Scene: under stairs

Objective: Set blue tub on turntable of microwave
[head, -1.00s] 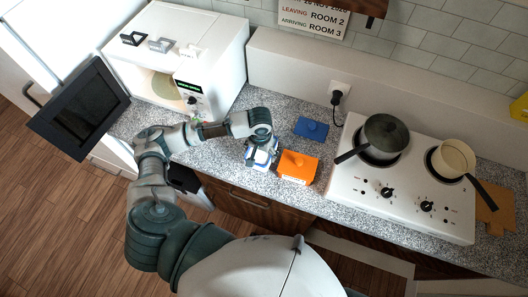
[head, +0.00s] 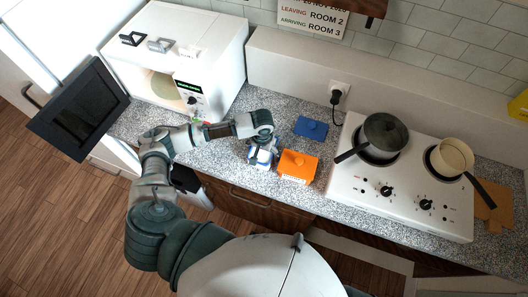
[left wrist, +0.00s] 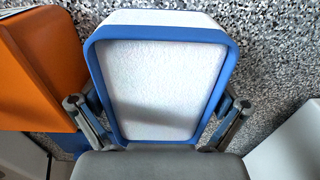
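The blue tub (left wrist: 160,90), with a blue rim and a rough white surface inside it, fills the middle of the left wrist view. In the head view the tub (head: 262,158) is on the counter, partly hidden under my left gripper (head: 260,145). The left gripper's fingers (left wrist: 158,118) straddle the tub, one close to each side; whether they press on it is unclear. The microwave (head: 215,65) stands at the back left with its dark door (head: 80,108) swung open. Its pale turntable (head: 163,87) shows inside. My right gripper is not in view.
An orange lidded box (head: 298,167) stands just right of the tub. A flat blue lid-like piece (head: 311,128) lies behind it. A white hob (head: 400,195) with a dark pot (head: 385,137) and a cream pan (head: 453,158) is farther right. Speckled counter (head: 215,155) is clear toward the microwave.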

